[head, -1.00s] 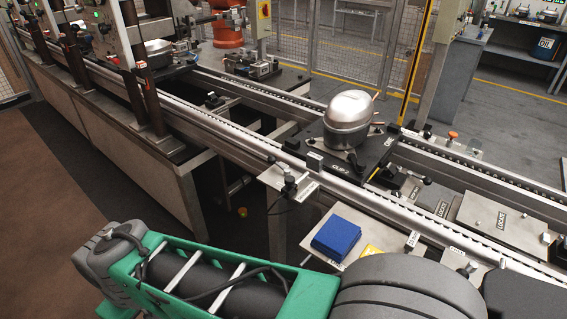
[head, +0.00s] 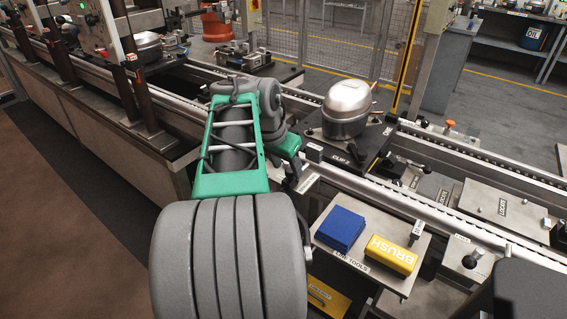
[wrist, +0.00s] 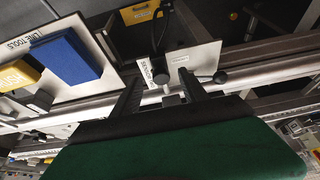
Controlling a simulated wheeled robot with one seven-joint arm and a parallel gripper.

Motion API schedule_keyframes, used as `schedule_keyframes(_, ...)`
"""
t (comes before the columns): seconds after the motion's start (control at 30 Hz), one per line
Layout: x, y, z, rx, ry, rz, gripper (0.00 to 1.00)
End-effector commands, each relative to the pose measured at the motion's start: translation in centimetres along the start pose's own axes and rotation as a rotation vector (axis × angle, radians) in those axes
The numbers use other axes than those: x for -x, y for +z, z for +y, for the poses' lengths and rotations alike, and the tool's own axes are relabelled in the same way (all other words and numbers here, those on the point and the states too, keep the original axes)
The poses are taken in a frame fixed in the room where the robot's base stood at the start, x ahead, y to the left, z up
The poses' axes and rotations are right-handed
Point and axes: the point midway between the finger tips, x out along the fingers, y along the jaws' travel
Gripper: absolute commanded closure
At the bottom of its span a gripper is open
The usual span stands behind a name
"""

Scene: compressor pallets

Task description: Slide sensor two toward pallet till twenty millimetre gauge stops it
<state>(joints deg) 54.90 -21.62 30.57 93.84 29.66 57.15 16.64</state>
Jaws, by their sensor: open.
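A sensor mount with a pale plate (wrist: 196,57) and a SENSOR label (wrist: 147,72) stands beside the conveyor rail. In the wrist view, my gripper (wrist: 160,78) is open, with its two dark fingers apart on either side of the small sensor block and post (wrist: 170,99). I cannot tell whether they touch it. In the head view, my gripper (head: 292,172) hides most of the mount; the plate's right edge (head: 308,183) shows. The black pallet (head: 365,162) sits on the conveyor just beyond, carrying a silver compressor (head: 347,105). I cannot make out the twenty millimetre gauge for certain.
The conveyor rail (head: 400,205) runs past the mount. A yellow bin (wrist: 140,12) shows in the wrist view.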

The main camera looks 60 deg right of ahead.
Motion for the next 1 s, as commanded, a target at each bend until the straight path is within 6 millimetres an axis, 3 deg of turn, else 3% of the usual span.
schedule_keyframes(0.1,-2.6,0.1,0.1,0.001,0.003,-0.003,0.49)
schedule_keyframes(0.3,-5.4,0.1,0.0,0.003,0.0,-0.001,0.49)
schedule_keyframes(0.63,-5.9,0.1,-0.1,0.005,-0.002,-0.001,0.49)
schedule_keyframes(1.0,-5.9,0.1,-0.1,0.005,-0.003,-0.001,0.8)
